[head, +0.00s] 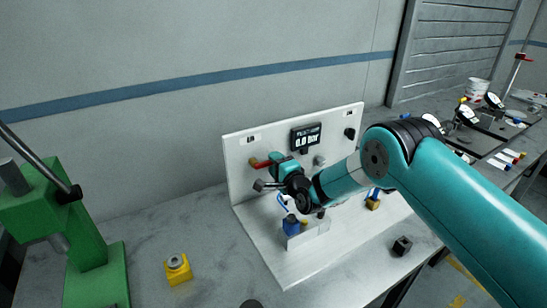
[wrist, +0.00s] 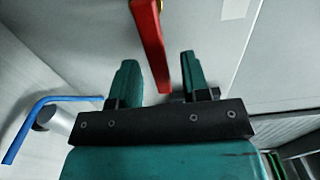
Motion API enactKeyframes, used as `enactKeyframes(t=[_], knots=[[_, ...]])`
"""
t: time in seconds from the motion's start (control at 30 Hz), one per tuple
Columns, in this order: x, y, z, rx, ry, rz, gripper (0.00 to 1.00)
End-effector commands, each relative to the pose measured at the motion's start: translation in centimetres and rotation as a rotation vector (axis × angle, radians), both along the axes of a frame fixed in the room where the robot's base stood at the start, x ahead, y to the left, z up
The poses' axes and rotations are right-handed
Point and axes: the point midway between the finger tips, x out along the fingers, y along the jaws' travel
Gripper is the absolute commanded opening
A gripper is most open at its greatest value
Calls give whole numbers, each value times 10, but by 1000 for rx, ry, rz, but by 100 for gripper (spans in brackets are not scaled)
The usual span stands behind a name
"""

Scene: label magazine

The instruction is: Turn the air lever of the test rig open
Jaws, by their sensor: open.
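The test rig is a white upright panel (head: 240,190) on a white base. Its red air lever (head: 260,163) sits at the panel's left, partly hidden by my gripper. The display (head: 306,137) reads 0.0 bar. In the wrist view the red lever (wrist: 148,45) reaches down from the top, its free end between my fingers. My gripper (wrist: 158,62) is open, one finger on each side of the lever with a visible gap to both. In the head view my gripper (head: 273,161) is at the lever, close to the panel.
A blue hose (wrist: 45,103) shows at the wrist view's left. A blue part (head: 291,225) stands on the rig's base below my gripper. A yellow box (head: 178,269) and a green press (head: 88,235) are at left; a black block (head: 402,246) lies right.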

Motion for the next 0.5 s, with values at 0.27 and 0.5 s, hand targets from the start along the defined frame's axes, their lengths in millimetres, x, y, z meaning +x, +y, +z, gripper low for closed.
enactKeyframes(t=[0.27,0.5], knots=[[12,8,0,0,1,-2,43],[12,8,0,0,1,-2,43]])
